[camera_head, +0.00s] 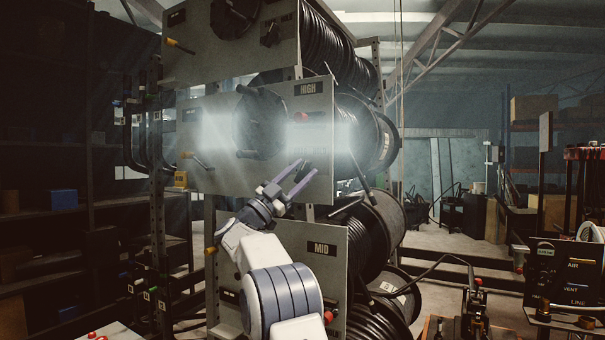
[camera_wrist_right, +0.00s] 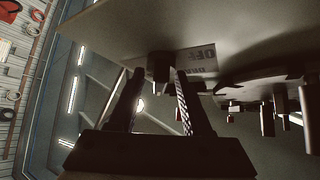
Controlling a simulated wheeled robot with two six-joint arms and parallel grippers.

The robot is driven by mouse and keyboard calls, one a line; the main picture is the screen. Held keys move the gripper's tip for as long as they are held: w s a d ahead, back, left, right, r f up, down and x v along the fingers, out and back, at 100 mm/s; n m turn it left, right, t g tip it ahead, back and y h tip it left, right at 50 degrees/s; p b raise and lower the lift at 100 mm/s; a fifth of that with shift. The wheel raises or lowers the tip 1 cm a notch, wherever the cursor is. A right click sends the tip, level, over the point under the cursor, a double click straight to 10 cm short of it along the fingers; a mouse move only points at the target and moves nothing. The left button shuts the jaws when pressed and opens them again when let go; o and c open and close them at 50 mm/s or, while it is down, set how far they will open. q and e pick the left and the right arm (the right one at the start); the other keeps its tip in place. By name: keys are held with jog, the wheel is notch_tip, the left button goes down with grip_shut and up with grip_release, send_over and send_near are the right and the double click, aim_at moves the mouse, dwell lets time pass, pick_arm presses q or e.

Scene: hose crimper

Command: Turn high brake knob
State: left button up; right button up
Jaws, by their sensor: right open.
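The HIGH panel (camera_head: 318,100) is a pale grey plate with a HIGH label, in front of a reel of black hose. A dark knob (camera_wrist_right: 160,66) sticks out of a pale panel in the right wrist view, beside an upside-down label (camera_wrist_right: 205,58) that seems to read OFF. My right gripper (camera_head: 307,167) is in front of the HIGH panel's lower right part. Contact cannot be told. My left gripper is not in view.
Another panel (camera_head: 187,60) with a black knob (camera_head: 270,33) is above, and the MID panel (camera_head: 322,265) is below. A black hub (camera_head: 258,124) and handles stick out left of my gripper. Bright glare crosses the HIGH panel. A gauge box (camera_head: 565,275) stands at the right.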

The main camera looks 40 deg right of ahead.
jog(key=b+v, duration=0.3)
jog(key=v, duration=0.7)
